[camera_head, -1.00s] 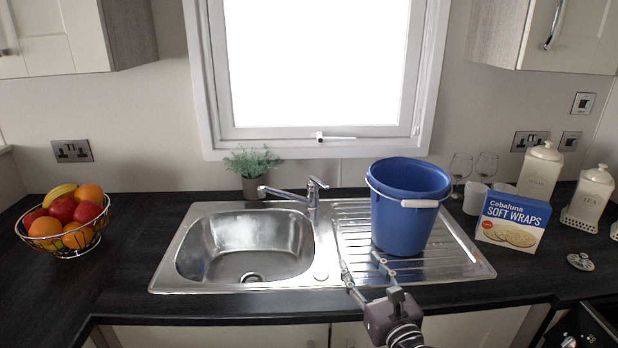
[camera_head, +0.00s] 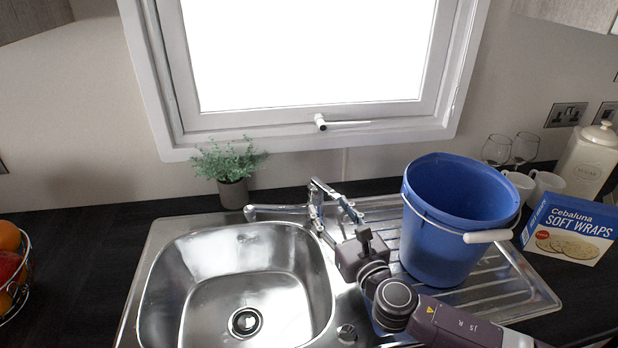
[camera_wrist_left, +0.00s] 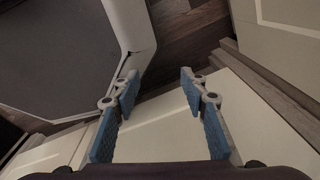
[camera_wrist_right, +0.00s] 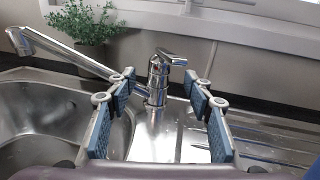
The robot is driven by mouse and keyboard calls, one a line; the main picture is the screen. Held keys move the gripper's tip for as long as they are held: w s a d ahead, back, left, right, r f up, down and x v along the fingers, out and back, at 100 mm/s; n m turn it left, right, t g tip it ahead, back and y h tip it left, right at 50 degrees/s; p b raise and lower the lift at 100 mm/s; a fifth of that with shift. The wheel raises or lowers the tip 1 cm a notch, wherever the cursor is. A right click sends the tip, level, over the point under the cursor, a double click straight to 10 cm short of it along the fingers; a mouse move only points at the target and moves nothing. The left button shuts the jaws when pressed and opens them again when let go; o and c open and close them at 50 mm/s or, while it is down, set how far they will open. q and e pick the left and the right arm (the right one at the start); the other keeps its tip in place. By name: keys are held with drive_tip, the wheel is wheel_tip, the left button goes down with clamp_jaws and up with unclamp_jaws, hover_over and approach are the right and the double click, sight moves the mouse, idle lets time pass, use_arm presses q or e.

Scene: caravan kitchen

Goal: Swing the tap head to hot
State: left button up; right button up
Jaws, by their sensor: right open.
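The chrome tap stands behind the sink; its spout (camera_head: 275,211) reaches left over the basin. Its lever head (camera_head: 325,188) tops the body. In the right wrist view the tap body (camera_wrist_right: 157,85) and lever head (camera_wrist_right: 168,57) stand between and beyond my open fingers, with the spout (camera_wrist_right: 65,52) running left. My right gripper (camera_head: 333,215) is open and empty just in front of the tap; its fingers partly hide the tap body in the head view. My left gripper (camera_wrist_left: 160,90) is open and empty, over cupboard fronts and floor in its wrist view.
A blue bucket (camera_head: 442,230) stands on the drainer close to the right of my right gripper. The basin (camera_head: 232,275) lies to the left. A potted plant (camera_head: 232,190) stands behind the sink. A wraps box (camera_head: 570,232) and a fruit bowl (camera_head: 12,275) stand at the sides.

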sight(319, 191)
drive_tip(key=shift+x, duration=4.1)
clamp_jaws()
